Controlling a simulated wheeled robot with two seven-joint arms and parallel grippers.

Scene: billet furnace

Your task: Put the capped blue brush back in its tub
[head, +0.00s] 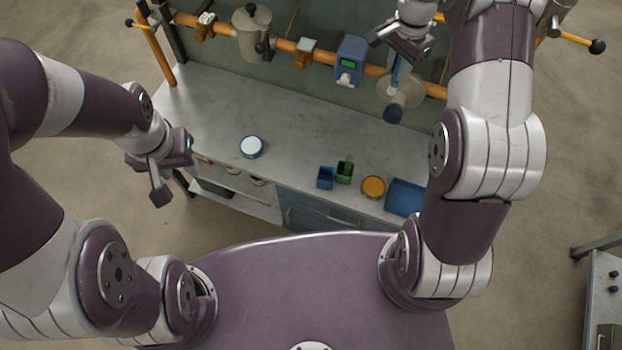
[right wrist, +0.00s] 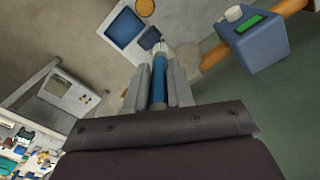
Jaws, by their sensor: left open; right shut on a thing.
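The blue brush (right wrist: 159,80) is between the fingers of my right gripper (right wrist: 158,85) in the right wrist view, with a whitish end pointing away from the palm. In the head view my right gripper (head: 398,62) is high over the back right of the bench, with the brush (head: 395,74) hanging below it. Whether its cap is on is hard to tell. A small blue tub (head: 326,178) stands on the front of the bench, left of a green tub (head: 344,172) with something green sticking out. My left gripper (head: 165,178) is open and empty, off the bench's left end.
An orange-topped round tin (head: 373,187) and a blue tray (head: 405,197) are right of the tubs. A white-topped tin (head: 251,147) stands further left. An orange pipe (head: 285,45) with a blue meter (head: 350,62) runs along the back. The middle of the bench (head: 300,125) is clear.

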